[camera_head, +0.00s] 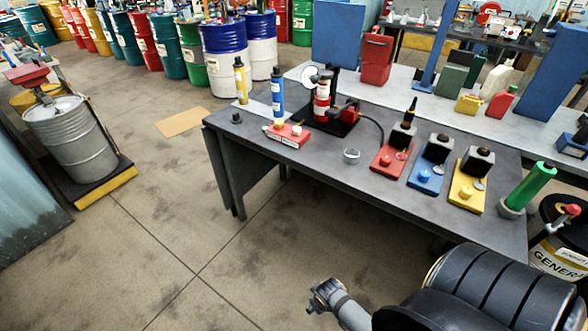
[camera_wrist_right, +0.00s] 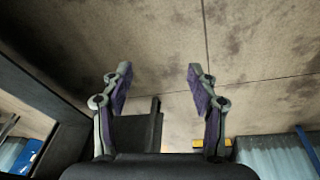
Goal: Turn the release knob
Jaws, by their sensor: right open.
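Which part is the release knob I cannot tell for sure. Candidates are the small knobs on the red block (camera_head: 390,160), the blue block (camera_head: 426,177) and the yellow block (camera_head: 467,194), each beside a black box on the grey table. A red knob (camera_head: 573,210) also sits on the drum at the right edge. My right gripper (camera_head: 322,296) is low in front of the table, apart from all of these. In the right wrist view its two fingers (camera_wrist_right: 158,85) are spread with nothing between them. My left gripper is not in view.
The grey table (camera_head: 310,160) also holds a black stand with a red bottle (camera_head: 322,97), yellow and blue tubes, a small cup (camera_head: 351,156) and a green cylinder (camera_head: 532,184). A silver drum (camera_head: 68,140) stands at left. The floor before the table is clear.

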